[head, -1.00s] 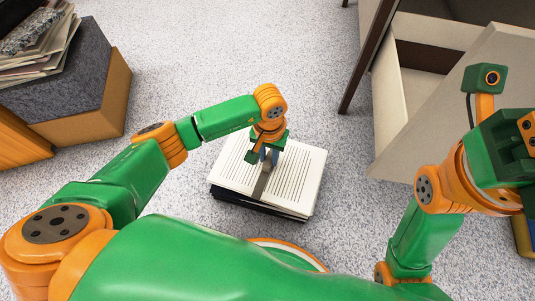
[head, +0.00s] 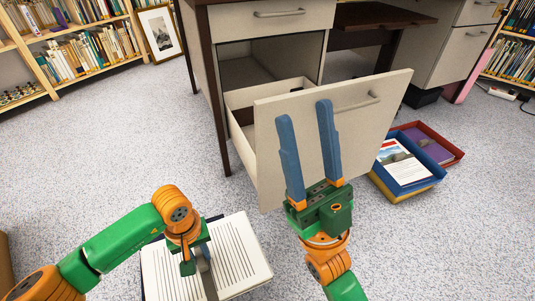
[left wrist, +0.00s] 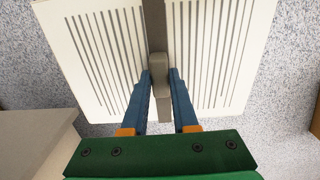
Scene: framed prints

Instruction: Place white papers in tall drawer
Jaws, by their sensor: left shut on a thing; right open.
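The white papers (head: 243,258), printed with dark lines, show at the bottom of the head view with a grey handle-like strip across their middle. They fill the left wrist view (left wrist: 85,50). My left gripper (left wrist: 160,82) is shut on the raised grey part of that strip; in the head view, the left gripper (head: 197,262) is over the papers. I cannot tell whether they are off the floor. The tall drawer (head: 385,125) is pulled out of the desk, its inside partly hidden by its front panel. My right gripper (head: 305,112) is open and empty before that panel.
The brown and cream desk (head: 275,18) stands behind the drawer. Stacked trays (head: 405,188) with a printed sheet and a purple item lie on the floor at right. Bookshelves (head: 75,50) and a framed print (head: 161,32) stand at back left. Speckled carpet (head: 110,130) at left is clear.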

